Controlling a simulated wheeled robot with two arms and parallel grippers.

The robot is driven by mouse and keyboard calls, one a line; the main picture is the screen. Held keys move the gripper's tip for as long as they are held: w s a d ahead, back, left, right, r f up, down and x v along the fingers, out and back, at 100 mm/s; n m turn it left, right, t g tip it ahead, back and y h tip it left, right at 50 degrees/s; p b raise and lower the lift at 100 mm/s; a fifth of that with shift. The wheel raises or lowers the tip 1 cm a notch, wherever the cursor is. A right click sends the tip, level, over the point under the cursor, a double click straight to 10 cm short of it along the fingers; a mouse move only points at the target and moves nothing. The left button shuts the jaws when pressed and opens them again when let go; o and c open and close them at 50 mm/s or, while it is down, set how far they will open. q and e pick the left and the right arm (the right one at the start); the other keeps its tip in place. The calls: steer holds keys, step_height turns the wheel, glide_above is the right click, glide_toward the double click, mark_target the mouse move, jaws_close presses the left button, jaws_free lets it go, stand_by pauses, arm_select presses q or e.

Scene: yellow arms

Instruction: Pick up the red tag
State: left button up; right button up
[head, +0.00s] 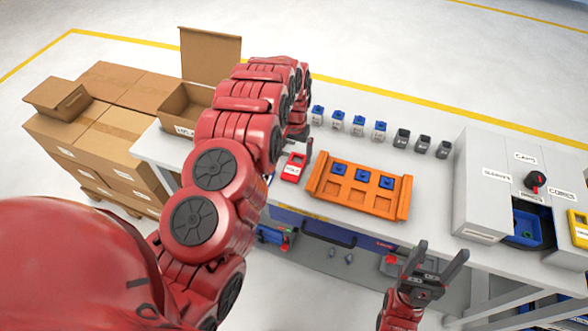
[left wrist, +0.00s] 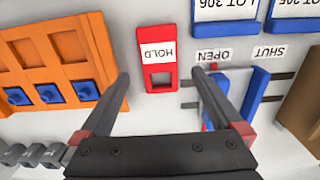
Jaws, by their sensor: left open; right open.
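The red tag (head: 293,167) has a white HOLD label and lies flat on the white table, just left of the orange tray. In the left wrist view the red tag (left wrist: 157,75) appears between and slightly beyond my open fingertips, its label upside down. My left gripper (left wrist: 168,80) is open and empty above it, not visibly touching it. In the head view my left gripper (head: 306,148) is partly hidden by my own red arm, close beside the tag. My right gripper (head: 440,255) is open and empty in front of the table's front edge.
The orange tray (head: 358,204) holds several blue pieces. Blue and grey blocks (head: 379,131) stand in a row behind it. A grey cabinet (head: 485,180) is at right; cardboard boxes (head: 115,130) are at left. In the wrist view a blue OPEN/SHUT device (left wrist: 245,95) sits beside the tag.

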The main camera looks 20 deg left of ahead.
mark_target(294, 166)
arm_select(q)
steer(key=shift+s+f+p, duration=0.15)
steer(key=shift+f+p, duration=0.05)
steer(key=shift+p, duration=0.15)
step_height(294, 166, down, 3)
steer(key=shift+p, duration=0.9)
steer(key=shift+f, duration=0.75)
steer(key=shift+c, duration=0.2)
steer(key=c, duration=1.3)
steer(key=shift+r, duration=0.1)
